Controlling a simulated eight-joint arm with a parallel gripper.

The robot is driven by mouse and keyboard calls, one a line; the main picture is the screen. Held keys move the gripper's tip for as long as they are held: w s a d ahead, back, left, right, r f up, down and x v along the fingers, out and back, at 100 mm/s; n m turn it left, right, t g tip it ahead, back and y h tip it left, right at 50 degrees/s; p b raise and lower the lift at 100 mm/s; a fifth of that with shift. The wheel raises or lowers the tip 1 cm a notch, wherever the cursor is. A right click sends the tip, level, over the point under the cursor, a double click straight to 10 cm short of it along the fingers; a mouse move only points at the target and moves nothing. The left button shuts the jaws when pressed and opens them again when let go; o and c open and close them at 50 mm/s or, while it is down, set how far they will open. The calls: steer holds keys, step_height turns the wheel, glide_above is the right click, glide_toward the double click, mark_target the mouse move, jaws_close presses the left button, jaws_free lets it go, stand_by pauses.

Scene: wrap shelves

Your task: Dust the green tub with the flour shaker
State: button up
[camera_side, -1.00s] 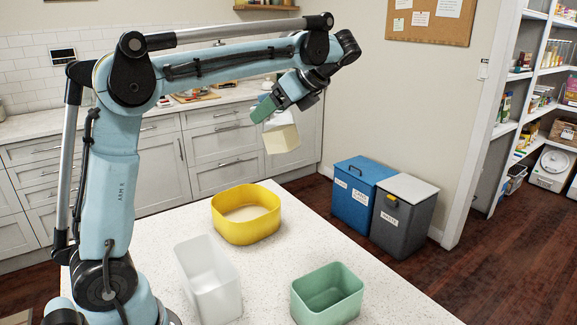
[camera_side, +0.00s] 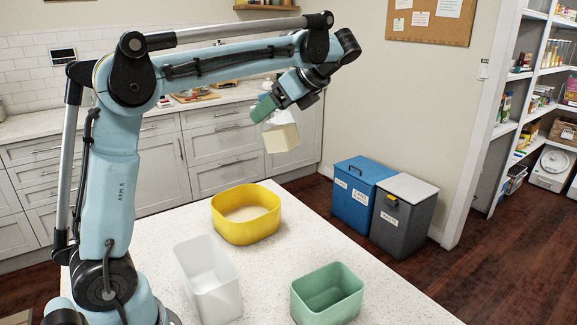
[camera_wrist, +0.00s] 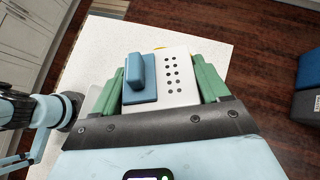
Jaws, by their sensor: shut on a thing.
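My gripper (camera_side: 274,108) is shut on the flour shaker (camera_side: 281,137), a cream box held tilted in the air above the far end of the counter. In the wrist view the shaker (camera_wrist: 172,80) shows a white perforated face and a blue block between my green fingers. The green tub (camera_side: 327,294) stands upright on the counter at the near right, well apart from the shaker. The part of it that shows inside looks empty. The tub is not seen in the wrist view.
A yellow tub (camera_side: 246,213) with a pale layer inside stands below the shaker. A white bin (camera_side: 208,280) stands left of the green tub. Blue (camera_side: 358,193) and grey (camera_side: 402,218) waste bins stand beyond the counter (camera_side: 290,243), which has bare room in its middle.

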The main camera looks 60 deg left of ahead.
steer(key=d+f+m, duration=0.1)
steer(key=d, duration=0.2)
steer(key=w+d+f+m+t, duration=0.1)
steer(key=d, duration=0.2)
steer(key=d+f+m+t, duration=0.1)
steer(key=d, duration=0.2)
steer(key=shift+w+d+f+y, duration=0.2)
steer(key=shift+w+d+y, duration=0.1)
steer(key=shift+d+y, duration=0.1)
steer(key=s+d+f+m+t+h, duration=0.1)
steer(key=s+d+f+m+t, duration=0.25)
steer(key=d, duration=0.45)
steer(key=s+d+f+m+t, duration=0.2)
steer(key=s+d+f+m, duration=0.15)
steer(key=d, duration=0.35)
steer(key=s+d+f+m+t+h, duration=0.1)
steer(key=s+d+f+m+t, duration=0.1)
steer(key=s+d+f, duration=0.45)
steer(key=w+g+h, duration=0.1)
steer(key=w+f+g+h, duration=0.1)
steer(key=h, duration=0.1)
steer(key=w+f+g+h, duration=0.1)
steer(key=shift+w+a+f, duration=0.15)
steer(key=shift+w+a, duration=0.05)
steer(key=shift+a, duration=0.15)
